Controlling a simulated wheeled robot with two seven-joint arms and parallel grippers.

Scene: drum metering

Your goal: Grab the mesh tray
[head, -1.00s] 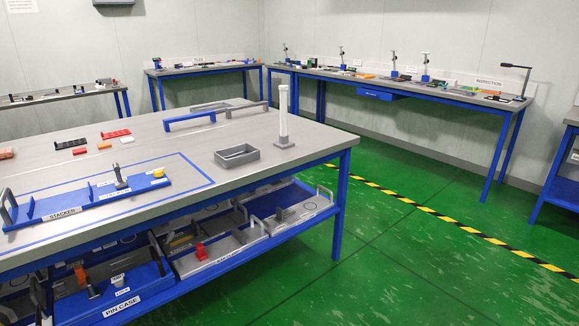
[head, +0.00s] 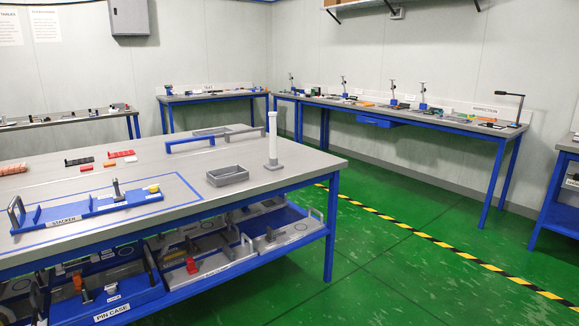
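No tray in the head view can be made out for certain as the mesh tray. A small grey open-topped tray (head: 228,177) sits on the worktable near its right end, left of a white post on a grey base (head: 272,146). A tray with a blue handle (head: 190,144) lies at the table's back edge; its floor is hard to see. Several handled trays, one labelled PIN CASE (head: 122,309), stand on the lower shelf, partly hidden under the tabletop. Neither of my grippers is in view.
A blue STACKER tray (head: 100,205) lies inside a blue outline on the worktable (head: 200,225). Red, black and orange parts lie behind it. Benches (head: 430,112) line the walls. The green floor (head: 400,260) right of the table is clear, crossed by yellow-black tape.

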